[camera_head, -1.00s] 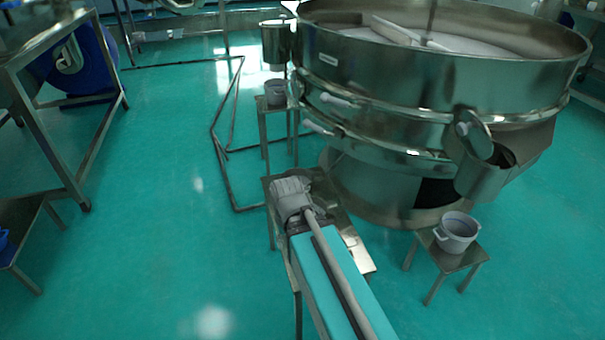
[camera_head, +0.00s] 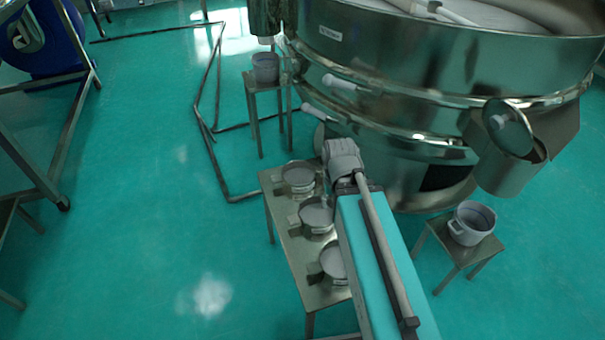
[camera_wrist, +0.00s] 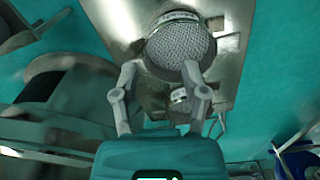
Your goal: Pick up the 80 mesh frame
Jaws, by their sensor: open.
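Three round mesh frames stand in a row on a small metal table in the head view: a far one (camera_head: 298,180), a middle one (camera_head: 316,217) and a near one (camera_head: 334,262) partly hidden by my arm. Their labels are too small to read, so I cannot tell which is the 80 mesh frame. In the wrist view, my gripper (camera_wrist: 160,72) is open and empty, its two fingers spread. A round frame with grey mesh (camera_wrist: 180,44) and a white label lies just beyond the fingertips. Part of another labelled frame (camera_wrist: 179,96) shows between the fingers.
The metal table (camera_head: 278,213) stands beside the large vibrating sieve (camera_head: 400,75). A grey pot (camera_head: 472,222) sits on a stool at right, another pot (camera_head: 265,68) on a stool at the back. Teal floor is open at left.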

